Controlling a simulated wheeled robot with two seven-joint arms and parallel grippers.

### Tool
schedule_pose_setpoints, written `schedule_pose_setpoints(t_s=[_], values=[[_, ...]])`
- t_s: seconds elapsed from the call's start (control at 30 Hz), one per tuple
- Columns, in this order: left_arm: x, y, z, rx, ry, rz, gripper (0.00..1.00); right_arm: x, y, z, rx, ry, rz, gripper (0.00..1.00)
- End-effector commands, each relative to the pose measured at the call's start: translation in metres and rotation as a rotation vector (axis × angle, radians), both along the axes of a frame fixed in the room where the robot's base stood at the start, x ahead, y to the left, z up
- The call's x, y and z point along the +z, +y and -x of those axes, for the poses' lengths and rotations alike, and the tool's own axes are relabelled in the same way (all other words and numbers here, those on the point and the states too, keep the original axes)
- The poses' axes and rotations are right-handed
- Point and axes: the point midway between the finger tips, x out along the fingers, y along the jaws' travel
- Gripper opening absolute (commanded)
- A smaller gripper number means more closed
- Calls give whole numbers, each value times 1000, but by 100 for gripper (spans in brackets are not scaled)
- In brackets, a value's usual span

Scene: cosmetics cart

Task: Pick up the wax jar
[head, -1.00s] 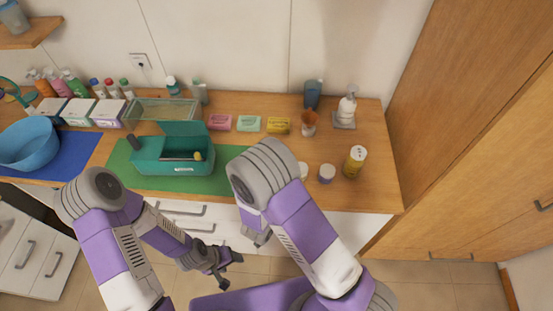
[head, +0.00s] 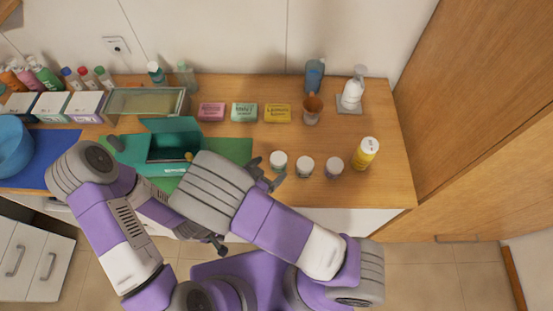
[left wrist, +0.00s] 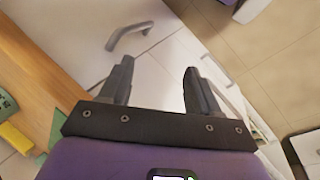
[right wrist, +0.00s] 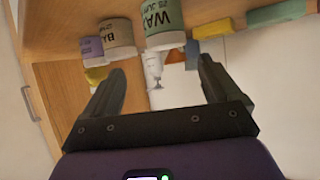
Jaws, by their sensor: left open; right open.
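The wax jar (head: 278,161) is the leftmost of three small white-lidded jars near the counter's front edge. In the right wrist view the wax jar (right wrist: 163,22) shows its "WAX" lettering and a greenish band, partly cut off by the top edge. My right gripper (head: 270,180) is open and empty, close in front of the jar and apart from it. The right wrist view shows its fingers (right wrist: 160,75) spread, with the jar beyond the gap. My left gripper (head: 215,245) is low in front of the drawers; its open fingers (left wrist: 155,85) hold nothing.
Two similar jars, the middle one (head: 305,166) and the right one (head: 334,167), stand close beside the wax jar. A yellow bottle (head: 366,152) is further right. Boxed soaps (head: 245,112) lie behind. A teal open container (head: 165,152) is left, on a green mat (head: 237,150).

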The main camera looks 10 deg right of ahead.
Motion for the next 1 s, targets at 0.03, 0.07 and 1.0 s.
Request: schedule_pose_setpoints(t_s=[0.03, 0.07, 1.0], values=[[-9, 0, 0, 0, -1, 0, 62, -9, 0, 0, 0, -1, -1, 90], [-11, 0, -1, 0, -1, 0, 62, -11, 0, 0, -1, 0, 0, 90], [-15, 0, -1, 1, -2, 0, 62, -47, -49, -46, 0, 1, -1, 90]])
